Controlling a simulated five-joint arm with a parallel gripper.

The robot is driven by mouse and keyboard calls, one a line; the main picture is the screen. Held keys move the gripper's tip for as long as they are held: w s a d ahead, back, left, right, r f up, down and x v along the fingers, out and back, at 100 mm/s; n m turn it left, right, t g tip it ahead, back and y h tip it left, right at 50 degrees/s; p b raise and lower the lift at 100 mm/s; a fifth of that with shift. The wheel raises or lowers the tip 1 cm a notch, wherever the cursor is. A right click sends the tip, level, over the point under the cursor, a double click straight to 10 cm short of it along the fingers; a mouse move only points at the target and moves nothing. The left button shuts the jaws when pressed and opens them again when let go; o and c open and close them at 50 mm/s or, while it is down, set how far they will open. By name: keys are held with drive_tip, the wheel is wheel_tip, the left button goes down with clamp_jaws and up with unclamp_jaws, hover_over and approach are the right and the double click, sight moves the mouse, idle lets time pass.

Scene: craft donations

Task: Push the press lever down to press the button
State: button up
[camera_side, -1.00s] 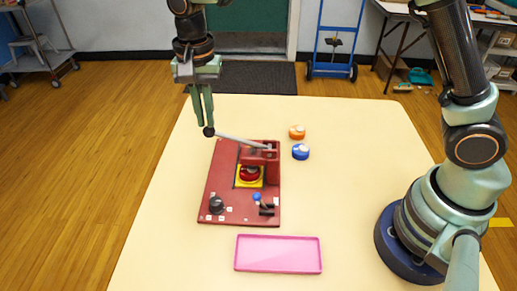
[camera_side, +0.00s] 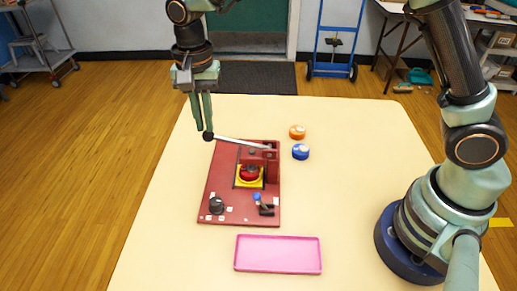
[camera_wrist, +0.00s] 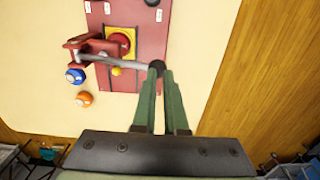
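The press lever (camera_side: 240,142) is a grey bar with a black knob at its free end, hinged on a red bracket. It slopes gently and also shows in the wrist view (camera_wrist: 100,62).
The red base board (camera_side: 225,187) carries a black dial (camera_side: 216,205) and small switches. A pink tray (camera_side: 278,255) lies in front. Orange (camera_side: 297,132) and blue (camera_side: 300,152) round pieces stand right of the board.

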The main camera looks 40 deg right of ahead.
drive_tip(key=shift+f, duration=0.45)
idle(0.7)
wheel_tip(320, 180, up, 9)
drive_tip(key=shift+f, duration=0.15)
idle(1.0)
drive_tip(key=shift+w+a, duration=0.1)
idle(0.8)
